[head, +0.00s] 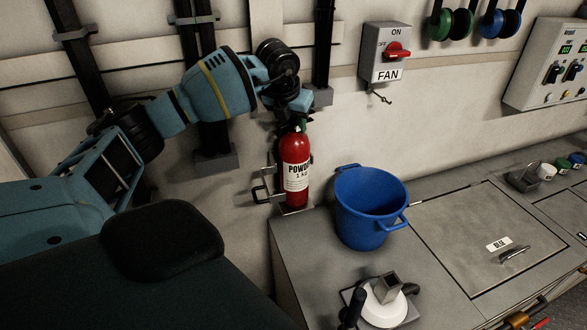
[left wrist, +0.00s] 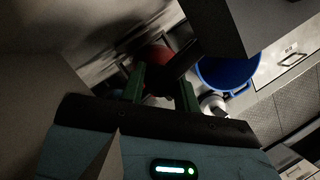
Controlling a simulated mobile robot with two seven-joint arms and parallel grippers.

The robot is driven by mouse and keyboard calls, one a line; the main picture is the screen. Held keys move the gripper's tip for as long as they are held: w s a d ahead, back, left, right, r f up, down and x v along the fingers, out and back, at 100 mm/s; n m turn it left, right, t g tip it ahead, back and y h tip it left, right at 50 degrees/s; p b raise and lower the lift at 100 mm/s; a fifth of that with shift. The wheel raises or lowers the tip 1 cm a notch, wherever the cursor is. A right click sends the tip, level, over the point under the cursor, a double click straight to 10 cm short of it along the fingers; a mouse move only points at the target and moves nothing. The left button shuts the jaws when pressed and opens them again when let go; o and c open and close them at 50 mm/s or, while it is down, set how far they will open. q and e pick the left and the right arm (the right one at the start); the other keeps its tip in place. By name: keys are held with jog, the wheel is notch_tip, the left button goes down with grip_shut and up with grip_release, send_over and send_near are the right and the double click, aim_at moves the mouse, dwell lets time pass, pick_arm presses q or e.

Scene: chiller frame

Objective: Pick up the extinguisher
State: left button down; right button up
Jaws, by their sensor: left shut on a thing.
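The red extinguisher (head: 296,176) with a white "POWDER" label hangs upright at the wall in the head view, just left of the grey counter. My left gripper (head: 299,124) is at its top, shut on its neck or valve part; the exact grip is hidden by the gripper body. In the left wrist view the red extinguisher (left wrist: 156,56) shows dark and partly hidden between the green fingers of my left gripper (left wrist: 160,85). A wire wall bracket (head: 262,190) is beside the extinguisher; I cannot tell whether they touch. My right gripper is not in view.
A blue bucket (head: 366,208) stands on the counter (head: 310,255) close to the extinguisher's right. A fan switch box (head: 385,52) is on the wall above. Dark vertical rails run along the wall behind my arm. A white round object (head: 385,305) sits at the counter front.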

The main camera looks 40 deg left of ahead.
pick_arm(q)
jog(key=shift+w+d+r, duration=0.1)
jog(key=shift+w+r, duration=0.05)
jog(key=shift+r, duration=0.15)
jog(key=shift+r, duration=0.55)
notch_tip(320, 180, up, 6)
jog(key=shift+f, duration=0.15)
jog(key=s+d, duration=0.4)
jog(key=d, duration=0.4)
jog(key=s+d+b, duration=0.1)
jog(key=s+d, duration=0.4)
jog(key=d, duration=0.4)
jog(key=shift+s+d+b, duration=0.2)
jog(key=shift+d+b, duration=0.05)
jog(key=shift+b, duration=0.05)
jog(key=shift+d, duration=0.15)
